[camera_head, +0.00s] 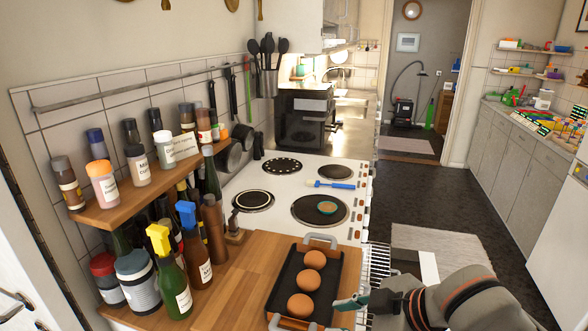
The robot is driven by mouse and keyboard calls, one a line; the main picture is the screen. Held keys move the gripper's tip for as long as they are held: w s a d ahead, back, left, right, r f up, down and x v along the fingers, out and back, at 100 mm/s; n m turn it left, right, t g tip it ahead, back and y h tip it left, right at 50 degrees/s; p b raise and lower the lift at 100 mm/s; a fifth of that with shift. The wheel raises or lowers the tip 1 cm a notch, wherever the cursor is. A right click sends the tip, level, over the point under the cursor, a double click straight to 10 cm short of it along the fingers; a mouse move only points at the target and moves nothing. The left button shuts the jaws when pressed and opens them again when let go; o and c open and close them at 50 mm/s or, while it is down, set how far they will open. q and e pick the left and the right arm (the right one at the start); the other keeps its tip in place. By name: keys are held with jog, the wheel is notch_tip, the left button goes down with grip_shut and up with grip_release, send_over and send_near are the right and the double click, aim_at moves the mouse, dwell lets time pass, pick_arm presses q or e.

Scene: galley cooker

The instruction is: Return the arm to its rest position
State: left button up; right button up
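My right arm comes in from the lower right. Its gripper (350,303) has teal fingers and hangs at the right edge of the wooden counter, beside the near right corner of a black tray (283,272). The fingers show edge-on, so I cannot tell whether they are open or shut, or whether they touch the tray. The tray has grey handles and holds three brown eggs (312,259) in a row. My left gripper is not in view.
Bottles (170,275) and a spice shelf (150,188) crowd the left. Open floor with a pale rug (440,240) lies right.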

jog(key=d+f+m+t, duration=0.1)
jog(key=f, duration=0.1)
jog(key=w+d+f+m+t+h, duration=0.1)
jog(key=d+f, duration=0.1)
jog(key=shift+d+t, duration=0.1)
jog(key=shift+t, duration=0.2)
jog(key=s+d+f+m+g+h, duration=0.1)
jog(key=s+d+f+m+h, duration=0.35)
jog(key=d, duration=0.75)
jog(key=s+d+f+m+h, duration=0.1)
jog(key=s+d+f+h, duration=0.5)
jog(key=s+d+f, duration=0.45)
jog(key=w+a+f+m+t+y, duration=0.2)
jog(key=a+f+y, duration=0.5)
jog(key=a+f, duration=0.5)
jog(key=shift+w+a+f+m+t, duration=0.15)
jog(key=shift+w+f+m+t, duration=0.1)
jog(key=shift+f+m+t, duration=0.5)
